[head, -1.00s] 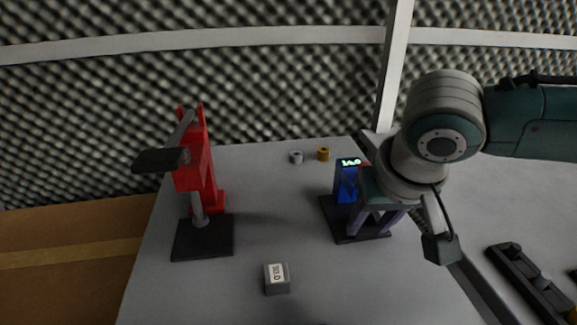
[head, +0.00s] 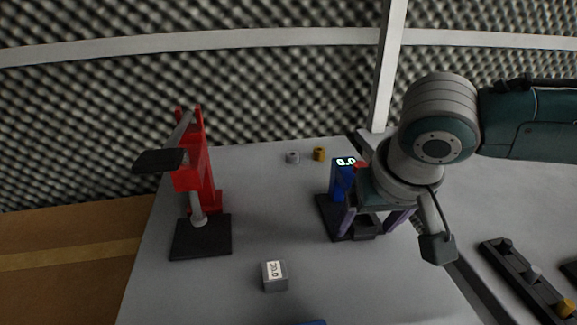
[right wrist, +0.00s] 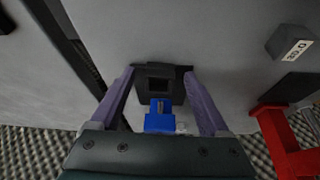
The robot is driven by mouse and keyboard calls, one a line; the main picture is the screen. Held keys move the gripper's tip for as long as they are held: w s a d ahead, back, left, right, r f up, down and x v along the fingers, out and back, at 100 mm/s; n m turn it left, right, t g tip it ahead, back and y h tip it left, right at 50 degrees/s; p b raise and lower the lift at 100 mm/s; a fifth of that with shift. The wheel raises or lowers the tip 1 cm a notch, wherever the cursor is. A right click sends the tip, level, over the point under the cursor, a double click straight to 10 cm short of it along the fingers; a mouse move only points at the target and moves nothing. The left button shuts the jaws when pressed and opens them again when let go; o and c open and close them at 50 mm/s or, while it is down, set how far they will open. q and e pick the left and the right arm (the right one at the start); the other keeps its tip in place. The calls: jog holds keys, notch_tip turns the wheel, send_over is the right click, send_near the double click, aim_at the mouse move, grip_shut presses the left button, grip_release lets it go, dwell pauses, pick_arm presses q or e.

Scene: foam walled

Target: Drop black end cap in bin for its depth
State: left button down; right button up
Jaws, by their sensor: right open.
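A blue gauge (head: 341,184) with a lit display reading 0.0 stands on a black base (head: 333,220); it also shows in the right wrist view (right wrist: 159,122). My right gripper (head: 374,222) points down over this base. Its purple fingers are spread wide, one on each side of the gauge, with nothing clasped between them. A dark square piece (right wrist: 159,84) lies between the fingertips in the right wrist view; I cannot tell if it is the black end cap or part of the gauge. No bin can be made out for certain. My left gripper is out of view.
A red press (head: 190,178) with a dark base stands at the left of the grey table. A grey labelled block (head: 275,277) sits front centre. Grey (head: 292,157) and brass (head: 319,154) rings lie at the back. A dark rack (head: 520,280) is at right. A blue edge (head: 313,322) shows at the bottom.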

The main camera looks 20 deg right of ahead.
jog(key=p+v, duration=0.3)
jog(key=v, duration=0.7)
